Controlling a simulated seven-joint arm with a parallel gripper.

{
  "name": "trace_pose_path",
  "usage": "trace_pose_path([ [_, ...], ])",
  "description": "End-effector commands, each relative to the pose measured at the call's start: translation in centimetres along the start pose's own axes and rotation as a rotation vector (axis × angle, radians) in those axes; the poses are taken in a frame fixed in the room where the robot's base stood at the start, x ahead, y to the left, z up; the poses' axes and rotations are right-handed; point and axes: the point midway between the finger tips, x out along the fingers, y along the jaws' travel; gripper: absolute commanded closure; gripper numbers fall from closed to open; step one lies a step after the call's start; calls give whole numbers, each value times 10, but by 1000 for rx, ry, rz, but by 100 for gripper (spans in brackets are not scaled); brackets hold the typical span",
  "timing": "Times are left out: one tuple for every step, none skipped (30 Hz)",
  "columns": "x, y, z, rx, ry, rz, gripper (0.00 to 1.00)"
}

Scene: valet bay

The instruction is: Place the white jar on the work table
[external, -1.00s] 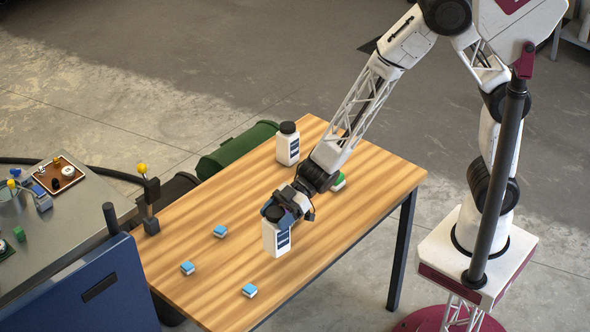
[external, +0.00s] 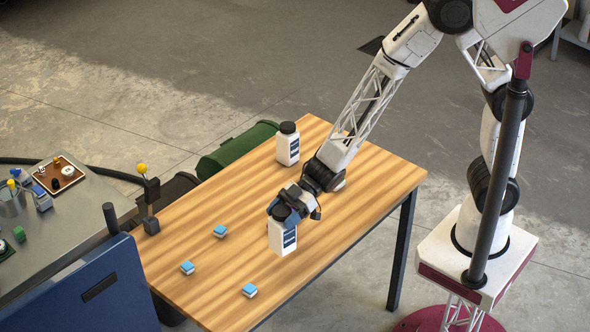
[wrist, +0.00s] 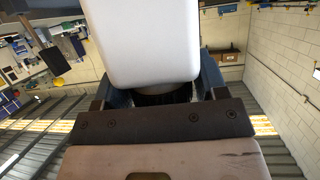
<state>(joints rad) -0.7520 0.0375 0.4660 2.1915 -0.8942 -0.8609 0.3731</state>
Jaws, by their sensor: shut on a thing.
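My gripper (external: 285,212) is shut on the black lid of a white jar (external: 282,238) with a dark label, and holds it upright over the right part of the wooden work table (external: 190,262). I cannot tell whether its base touches the wood. In the wrist view the white jar (wrist: 145,40) fills the top middle, with blue fingers (wrist: 160,92) on both sides of its dark lid. A second white jar (external: 288,150) with a black lid stands upright near the table's back edge.
Small blue-and-white blocks (external: 220,231) lie on the table's left and front parts. A dark post with a yellow ball (external: 151,205) stands at its left edge. A blue panel (external: 85,290) and a grey bench (external: 60,235) are at the left.

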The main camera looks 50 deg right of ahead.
Motion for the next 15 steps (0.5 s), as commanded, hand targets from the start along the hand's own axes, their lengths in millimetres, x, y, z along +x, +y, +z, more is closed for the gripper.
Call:
trace_pose_path([
  [0,0,-1,-1,1,0,96],
  [0,0,-1,-1,1,0,96],
  [0,0,-1,-1,1,0,96],
  [0,0,-1,-1,1,0,96],
  [0,0,-1,-1,1,0,96],
  [0,0,-1,-1,1,0,96],
  [0,0,-1,-1,1,0,96],
  [0,0,-1,-1,1,0,96],
  [0,0,-2,-1,1,0,96],
  [0,0,-2,-1,1,0,96],
  [-1,0,-3,-1,2,0,96],
  [-1,0,-4,-1,2,0,96],
  [-2,0,-6,-1,2,0,96],
  [-2,0,-8,-2,3,0,96],
  [-4,0,-11,-3,3,-1,96],
])
